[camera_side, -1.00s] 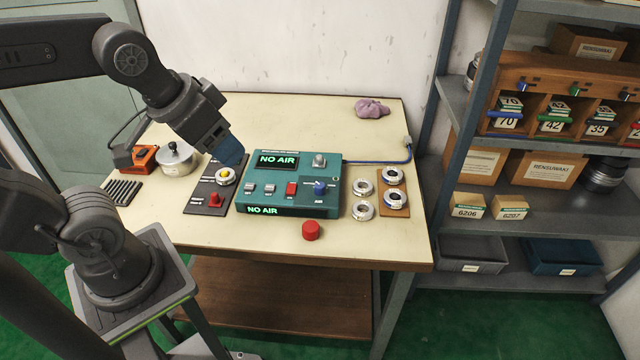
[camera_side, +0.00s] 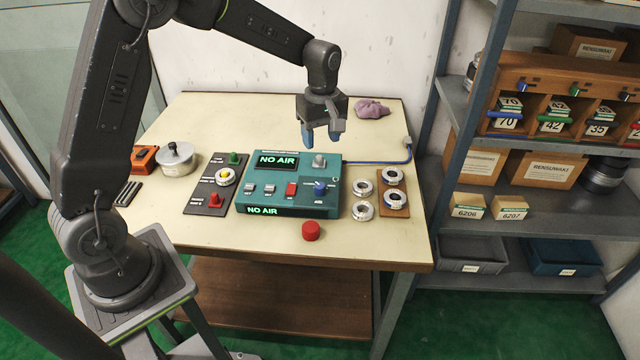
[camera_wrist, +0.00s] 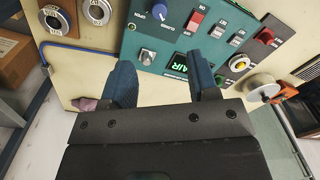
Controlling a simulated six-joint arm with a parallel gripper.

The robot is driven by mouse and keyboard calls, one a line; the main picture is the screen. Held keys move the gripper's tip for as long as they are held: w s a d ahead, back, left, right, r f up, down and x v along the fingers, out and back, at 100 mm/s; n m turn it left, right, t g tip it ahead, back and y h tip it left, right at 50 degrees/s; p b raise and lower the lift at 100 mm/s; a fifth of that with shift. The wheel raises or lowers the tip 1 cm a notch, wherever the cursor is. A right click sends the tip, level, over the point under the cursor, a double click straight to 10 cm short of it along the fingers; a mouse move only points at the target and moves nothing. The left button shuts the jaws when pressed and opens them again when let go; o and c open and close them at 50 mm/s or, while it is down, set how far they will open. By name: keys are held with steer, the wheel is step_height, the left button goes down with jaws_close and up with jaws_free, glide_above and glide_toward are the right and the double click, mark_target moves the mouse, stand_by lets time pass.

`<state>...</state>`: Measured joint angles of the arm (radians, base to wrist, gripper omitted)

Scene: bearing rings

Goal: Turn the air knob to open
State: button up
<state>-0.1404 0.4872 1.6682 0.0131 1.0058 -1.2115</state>
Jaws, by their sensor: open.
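The teal control box (camera_side: 260,200) stands mid-table with both its displays reading NO AIR. The blue air knob (camera_side: 320,188) is on its right side, near the front. In the wrist view the blue knob (camera_wrist: 160,12) is at the top, with OPEN and CLOSED labels beside it. My gripper (camera_side: 321,140) is above the back right of the box, pointing down, open and empty. In the wrist view its blue fingers (camera_wrist: 165,75) are apart, with a grey knob (camera_wrist: 147,56) near the left one. The gripper is apart from the air knob.
A grey board (camera_side: 199,207) with coloured buttons lies left of the box. Bearing rings (camera_side: 363,187) lie to the right, some on a wooden board (camera_side: 394,212). A red cap (camera_side: 311,231) is in front. A pot (camera_side: 177,160) and a purple cloth (camera_side: 371,109) are farther off.

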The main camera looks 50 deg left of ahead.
mark_target(320, 185)
step_height(320, 185, down, 15)
steer(key=shift+a+r, duration=0.15)
steer(key=shift+r, duration=0.05)
stand_by(0.3)
steer(key=c, duration=0.9)
